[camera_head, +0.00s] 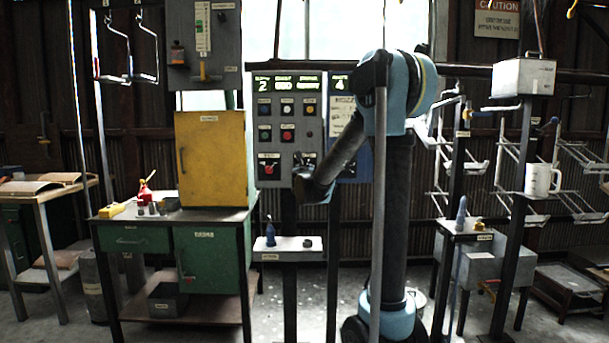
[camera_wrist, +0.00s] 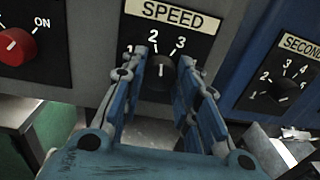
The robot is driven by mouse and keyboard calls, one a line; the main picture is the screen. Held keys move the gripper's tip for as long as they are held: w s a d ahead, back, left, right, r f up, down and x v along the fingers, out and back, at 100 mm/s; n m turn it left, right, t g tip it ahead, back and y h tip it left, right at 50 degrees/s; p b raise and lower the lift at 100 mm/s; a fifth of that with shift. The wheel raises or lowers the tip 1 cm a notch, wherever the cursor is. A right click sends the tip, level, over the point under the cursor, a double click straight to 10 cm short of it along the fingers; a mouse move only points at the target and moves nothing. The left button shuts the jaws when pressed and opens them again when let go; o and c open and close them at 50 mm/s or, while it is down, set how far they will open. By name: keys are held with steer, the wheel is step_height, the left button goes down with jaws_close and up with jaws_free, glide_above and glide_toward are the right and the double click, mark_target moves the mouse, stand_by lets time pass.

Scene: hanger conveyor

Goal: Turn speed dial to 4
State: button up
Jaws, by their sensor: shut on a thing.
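The speed dial (camera_wrist: 160,77) is a dark round knob under a SPEED label (camera_wrist: 172,16). Its white pointer line stands nearly upright, between the marks 2 and 3. Marks 1, 2 and 3 show; any further mark is hidden behind the right finger. My gripper (camera_wrist: 163,60) has its blue fingers on either side of the knob, shut on it. In the head view my arm reaches to the lower part of the grey control panel (camera_head: 285,107), hiding most of the dial there. The panel's top display (camera_head: 264,84) shows a 2 at its left end.
A red ON knob (camera_wrist: 14,46) lies left of the dial, and a second dial (camera_wrist: 283,91) on a blue panel lies right. A small shelf (camera_head: 291,247) stands below the panel. A yellow cabinet (camera_head: 211,160) stands on a green bench to the left.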

steer(key=shift+d+m+y, duration=0.15)
steer(key=shift+m+y, duration=0.1)
steer(key=shift+m, duration=3.5)
steer(key=shift+d+m+y, duration=0.1)
steer(key=shift+m+y, duration=0.15)
steer(key=shift+m, duration=3.5)
steer(key=shift+f, duration=0.1)
steer(key=o, duration=1.1)
steer(key=shift+c, duration=0.2)
steer(key=s, duration=1.2)
steer(key=shift+a+r, duration=0.2)
steer(key=shift+r, duration=0.05)
